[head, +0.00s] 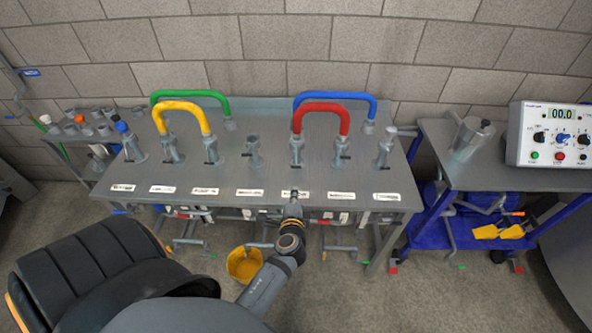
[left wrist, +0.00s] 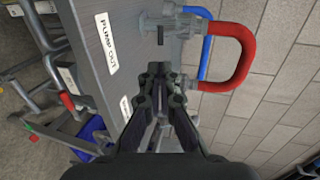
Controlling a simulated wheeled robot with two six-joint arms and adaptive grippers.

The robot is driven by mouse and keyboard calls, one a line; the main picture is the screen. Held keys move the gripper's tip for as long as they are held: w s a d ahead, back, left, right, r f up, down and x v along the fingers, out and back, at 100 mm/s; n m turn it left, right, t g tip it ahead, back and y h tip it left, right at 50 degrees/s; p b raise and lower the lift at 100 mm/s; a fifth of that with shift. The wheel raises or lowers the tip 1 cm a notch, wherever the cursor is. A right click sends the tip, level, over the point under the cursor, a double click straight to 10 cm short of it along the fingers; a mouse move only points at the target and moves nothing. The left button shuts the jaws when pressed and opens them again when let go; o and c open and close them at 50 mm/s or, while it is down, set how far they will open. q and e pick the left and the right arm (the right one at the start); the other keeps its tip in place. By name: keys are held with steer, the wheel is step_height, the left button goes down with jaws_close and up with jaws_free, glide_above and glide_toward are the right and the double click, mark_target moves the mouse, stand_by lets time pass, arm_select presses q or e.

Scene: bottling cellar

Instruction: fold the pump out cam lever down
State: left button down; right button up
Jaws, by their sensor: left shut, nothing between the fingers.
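The pump out fitting (head: 296,150) is a grey metal coupling standing on the bench, with one end of the red hose (head: 322,107) on it. In the left wrist view the fitting (left wrist: 170,27) is at the top, beside the PUMP OUT label (left wrist: 108,45). A short dark lever (left wrist: 160,36) shows at its side; its exact angle is hard to tell. My left gripper (head: 293,198) is at the bench's front edge, in front of that fitting and apart from it. In the left wrist view its fingers (left wrist: 168,72) are together and empty. My right gripper is not in view.
The grey bench (head: 225,185) carries other fittings with yellow (head: 182,106), green (head: 190,94) and blue (head: 335,96) hoses. A cart (head: 490,175) with a control box (head: 550,135) stands right. A yellow bucket (head: 244,264) is on the floor in front.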

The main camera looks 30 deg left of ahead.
arm_select(q)
steer(key=b, duration=0.3)
glide_toward(296, 157)
steer(key=w+f, duration=0.1)
steer(key=w+a+f, duration=0.1)
steer(key=f, duration=0.1)
steer(key=w+a+f, duration=0.1)
steer(key=shift+w+f, duration=0.1)
steer(key=shift+f, duration=0.1)
steer(key=shift+d, duration=0.1)
steer(key=f+b, duration=0.1)
steer(key=b, duration=0.3)
steer(key=f+t+y+b, duration=0.1)
steer(key=b, duration=0.4)
steer(key=w+f+t+b, duration=0.1)
steer(key=b, duration=0.3)
steer(key=shift+a+f+y+b, duration=0.1)
steer(key=shift+a+y+b, duration=0.2)
steer(key=shift+b, duration=0.1)
steer(key=shift+w+a+b, duration=0.1)
steer(key=shift+b, duration=0.25)
steer(key=shift+w+f, duration=0.1)
steer(key=shift+a, duration=0.1)
